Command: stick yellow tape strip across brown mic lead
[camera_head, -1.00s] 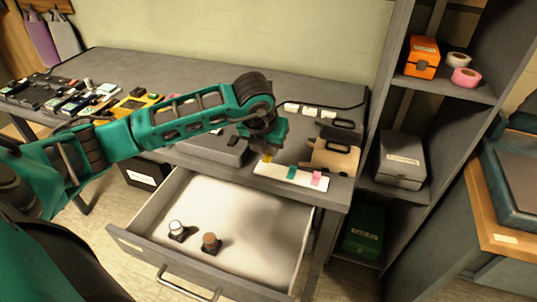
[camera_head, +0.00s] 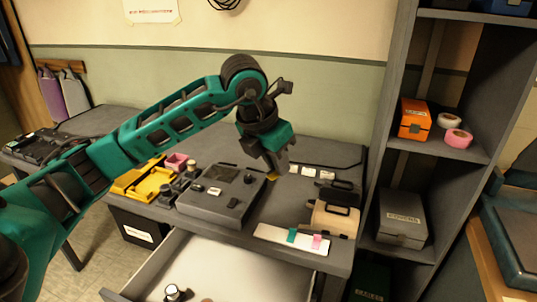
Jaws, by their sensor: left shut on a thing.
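My left gripper (camera_head: 273,174) is above the desk, fingers pointing down. It is shut on a small yellow tape strip (camera_head: 272,178), mostly hidden by the fingers. A white strip card (camera_head: 268,233) lies near the desk's front edge, below and apart from the gripper, with a teal strip (camera_head: 292,235) and a pink strip (camera_head: 317,241) on it. A dark lead (camera_head: 345,167) runs along the desk's back right, behind several white tags (camera_head: 308,171). I cannot pick out a brown lead by colour. My right gripper is not in view.
A grey device (camera_head: 222,192) stands left of the gripper, with a yellow tray (camera_head: 140,181) further left. A tan case (camera_head: 335,218) stands right of the card. An open drawer (camera_head: 235,270) juts out in front. A shelf unit (camera_head: 402,165) bounds the right.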

